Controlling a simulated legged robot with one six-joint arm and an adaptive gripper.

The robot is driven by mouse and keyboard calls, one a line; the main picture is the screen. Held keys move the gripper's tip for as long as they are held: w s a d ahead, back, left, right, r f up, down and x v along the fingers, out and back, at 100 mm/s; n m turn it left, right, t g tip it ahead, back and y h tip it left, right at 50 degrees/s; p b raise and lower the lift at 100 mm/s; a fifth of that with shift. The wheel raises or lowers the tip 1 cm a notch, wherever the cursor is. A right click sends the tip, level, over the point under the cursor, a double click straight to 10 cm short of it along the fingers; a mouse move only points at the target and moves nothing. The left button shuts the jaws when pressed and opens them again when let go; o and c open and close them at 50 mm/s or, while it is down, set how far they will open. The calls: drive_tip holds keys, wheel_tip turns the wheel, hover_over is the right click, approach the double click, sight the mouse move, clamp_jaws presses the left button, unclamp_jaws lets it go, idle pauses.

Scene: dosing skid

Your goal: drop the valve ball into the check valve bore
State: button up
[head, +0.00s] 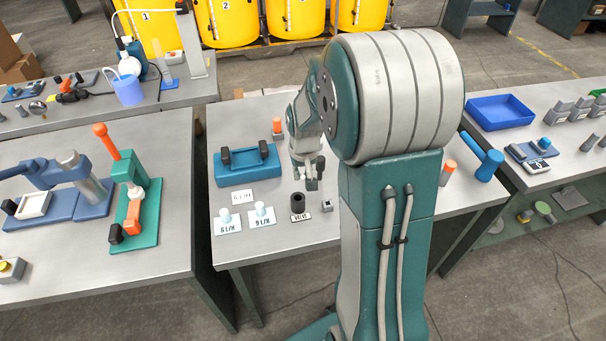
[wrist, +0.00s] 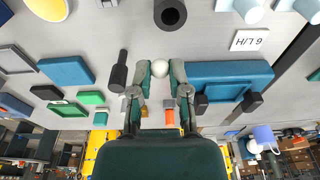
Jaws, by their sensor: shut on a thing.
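The white valve ball (wrist: 160,68) sits between the fingertips of my gripper (wrist: 161,74), which is shut on it in the wrist view. In the head view my gripper (head: 312,180) hangs above the middle table; I cannot make out the ball there. The check valve (head: 298,203) is a dark upright cylinder by a label reading VALVE. In the wrist view the valve (wrist: 170,14) shows its round open bore at the top edge, apart from the ball.
A blue fixture with black knobs (head: 247,166) lies left of my gripper. Small light-blue pieces on labelled plates (head: 226,223) stand left of the valve. A small grey block (head: 327,205) is right of it. An orange-topped piece (head: 277,127) stands farther back.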

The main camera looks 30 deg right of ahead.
drive_tip(key=f, duration=0.1)
drive_tip(key=a+f, duration=0.1)
drive_tip(key=f, duration=0.1)
drive_tip(key=shift+f, duration=0.3)
drive_tip(key=shift+a+f, duration=0.25)
drive_tip(key=shift+f, duration=0.25)
drive_tip(key=shift+a+f, duration=0.25)
drive_tip(key=shift+f, duration=0.25)
drive_tip(key=shift+d+f, duration=0.15)
drive_tip(key=shift+d, duration=0.25)
drive_tip(key=shift+a, duration=0.1)
drive_tip(key=shift+a, duration=0.3)
drive_tip(key=shift+d, duration=0.15)
drive_tip(key=o, duration=0.8)
